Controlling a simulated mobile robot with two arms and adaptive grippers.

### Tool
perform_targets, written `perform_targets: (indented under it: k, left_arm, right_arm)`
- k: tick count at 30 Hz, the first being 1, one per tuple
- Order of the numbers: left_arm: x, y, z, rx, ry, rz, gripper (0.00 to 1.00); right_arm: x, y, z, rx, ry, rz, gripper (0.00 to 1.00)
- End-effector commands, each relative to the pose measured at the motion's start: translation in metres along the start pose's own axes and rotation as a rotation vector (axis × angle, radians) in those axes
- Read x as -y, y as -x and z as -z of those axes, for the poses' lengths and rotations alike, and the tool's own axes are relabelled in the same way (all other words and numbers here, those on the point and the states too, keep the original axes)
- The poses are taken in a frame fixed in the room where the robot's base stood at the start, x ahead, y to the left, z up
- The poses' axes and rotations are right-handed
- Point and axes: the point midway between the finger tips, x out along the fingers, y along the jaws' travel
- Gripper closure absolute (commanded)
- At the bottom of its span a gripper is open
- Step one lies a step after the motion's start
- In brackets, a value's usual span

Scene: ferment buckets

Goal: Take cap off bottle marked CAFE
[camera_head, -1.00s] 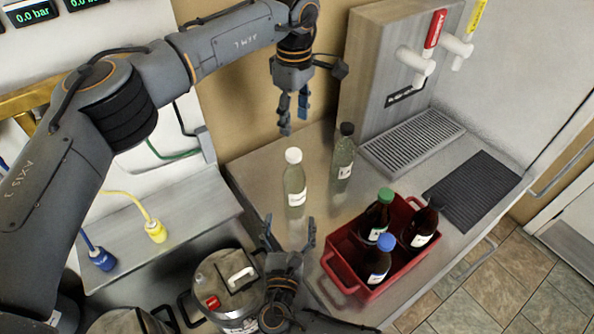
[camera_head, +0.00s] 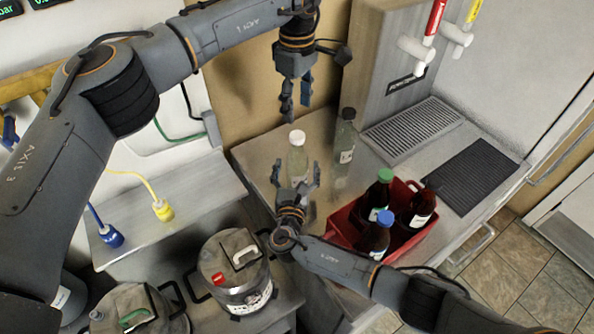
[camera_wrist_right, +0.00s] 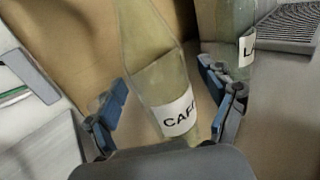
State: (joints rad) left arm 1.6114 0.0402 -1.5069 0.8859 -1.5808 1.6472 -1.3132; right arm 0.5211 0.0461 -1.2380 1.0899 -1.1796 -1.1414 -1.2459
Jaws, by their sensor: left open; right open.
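The clear bottle marked CAFE (camera_wrist_right: 163,75) stands between the open blue fingers of my right gripper (camera_wrist_right: 165,108) in the right wrist view; the fingers look apart from the glass. In the head view this bottle (camera_head: 297,158) has a white cap (camera_head: 297,137) on top, and my right gripper (camera_head: 297,180) is at its lower body, hiding the label. My left gripper (camera_head: 296,103) is open and empty, pointing down above and behind the cap.
A black-capped bottle (camera_head: 345,140) stands just right, its label (camera_wrist_right: 247,47) partly readable. A red crate (camera_head: 343,228) holds dark bottles with green and blue caps. A drip tray (camera_head: 412,127) and dark mat (camera_head: 473,176) lie right. Steel pots stand front left.

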Motion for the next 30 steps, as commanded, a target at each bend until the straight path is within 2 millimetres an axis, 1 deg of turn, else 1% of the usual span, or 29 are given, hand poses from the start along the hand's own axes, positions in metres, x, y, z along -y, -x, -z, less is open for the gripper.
perform_targets:
  k: [5, 6, 11, 12, 14, 15, 18, 22, 25, 28, 30]
  left_arm:
    - [0.0, -0.0002, -0.0001, 0.0, 0.0, 0.0, 0.48]
    - [0.0, -0.0002, -0.0001, 0.0, 0.0, 0.0, 0.48]
    - [0.0, -0.0002, -0.0001, 0.0, 0.0, 0.0, 0.48]
    - [0.0, -0.0002, -0.0001, 0.0, 0.0, 0.0, 0.48]
    - [0.0, -0.0002, -0.0001, 0.0, 0.0, 0.0, 0.48]
    - [0.0, -0.0002, -0.0001, 0.0, 0.0, 0.0, 0.48]
    - [0.0, -0.0002, -0.0001, 0.0, 0.0, 0.0, 0.48]
    - [0.0, -0.0002, -0.0002, 0.0, -0.017, 0.0, 0.48]
    - [0.0001, -0.0004, -0.0003, 0.0, -0.085, 0.0, 0.48]
    - [0.0, -0.0007, -0.0005, 0.0, -0.221, 0.0, 0.48]
    - [0.0001, -0.0008, -0.001, 0.002, -0.349, 0.0, 0.48]
  right_arm:
    - [0.0002, -0.0004, -0.0001, 0.0, 0.0, 0.0, 0.18]
    - [0.0002, -0.0004, -0.0001, 0.0, 0.0, 0.0, 0.2]
    - [0.0002, -0.0002, -0.0001, 0.001, 0.0, 0.0, 0.53]
    - [0.0002, -0.0002, -0.0001, 0.001, 0.001, 0.0, 0.61]
    - [0.0002, -0.0002, -0.0001, 0.001, 0.001, 0.0, 0.73]
    - [0.0002, -0.0002, -0.0002, 0.001, 0.001, 0.0, 0.81]
    - [0.0002, -0.0003, -0.0004, 0.001, 0.001, 0.0, 1.0]
    - [0.0002, -0.0003, -0.0005, 0.001, 0.001, 0.0, 1.0]
    - [0.0003, -0.0003, -0.0004, 0.001, 0.001, 0.0, 1.0]
    - [0.0003, -0.0003, -0.0003, 0.001, 0.001, 0.0, 1.0]
    - [0.0003, -0.0003, -0.0004, 0.001, 0.001, 0.0, 1.0]
